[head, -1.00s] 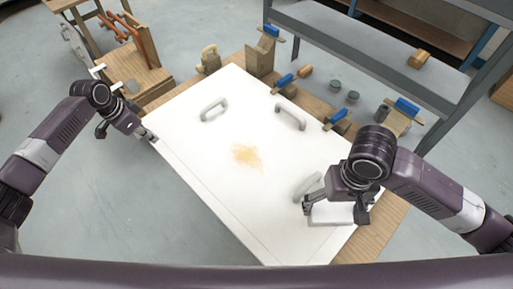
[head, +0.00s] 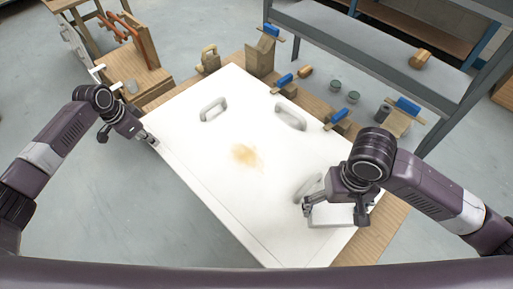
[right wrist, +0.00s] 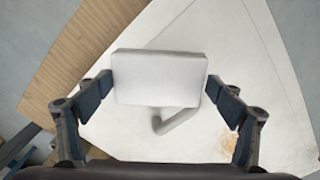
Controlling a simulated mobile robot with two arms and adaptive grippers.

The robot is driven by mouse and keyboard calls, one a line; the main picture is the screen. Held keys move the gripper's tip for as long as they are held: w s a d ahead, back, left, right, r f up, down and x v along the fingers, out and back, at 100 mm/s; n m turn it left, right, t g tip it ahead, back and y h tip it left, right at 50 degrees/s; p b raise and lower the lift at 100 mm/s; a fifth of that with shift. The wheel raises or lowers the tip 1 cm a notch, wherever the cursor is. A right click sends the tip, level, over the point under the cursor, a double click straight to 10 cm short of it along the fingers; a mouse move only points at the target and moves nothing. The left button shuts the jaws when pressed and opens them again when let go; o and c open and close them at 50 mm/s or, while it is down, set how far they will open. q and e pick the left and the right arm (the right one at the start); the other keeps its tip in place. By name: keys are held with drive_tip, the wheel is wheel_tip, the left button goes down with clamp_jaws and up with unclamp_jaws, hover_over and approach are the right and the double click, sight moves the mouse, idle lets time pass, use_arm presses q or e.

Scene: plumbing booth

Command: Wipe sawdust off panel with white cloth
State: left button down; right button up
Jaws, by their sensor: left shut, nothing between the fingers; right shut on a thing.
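The white panel (head: 210,165) lies flat on a wooden table. A tan patch of sawdust (head: 245,156) lies near its middle, and part of it shows at the right in the right wrist view (right wrist: 226,140). My right gripper (head: 335,212) is shut on the white cloth (right wrist: 158,78), a folded block held between its two fingers over the panel's right part. The cloth also shows in the head view (head: 332,215); whether it touches the panel I cannot tell. My left gripper (head: 154,143) is shut and empty at the panel's left edge.
Several white handles stand on the panel, including one at the upper left (head: 213,108), one at the upper right (head: 291,116) and one beside my right gripper (head: 308,186). Clamps with blue parts (head: 338,117) and small jars line the table's far edge. A grey shelf frame (head: 375,60) stands behind.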

use_arm(q)
drive_tip(key=shift+f, duration=0.25)
use_arm(e)
drive_tip(key=shift+f, duration=0.1)
use_arm(q)
drive_tip(key=shift+r, duration=0.1)
use_arm(e)
wheel_tip(320, 180, up, 6)
drive_tip(key=p, duration=0.6)
use_arm(q)
wheel_tip(320, 180, up, 6)
drive_tip(key=shift+f, duration=0.1)
drive_tip(key=v, duration=1.2)
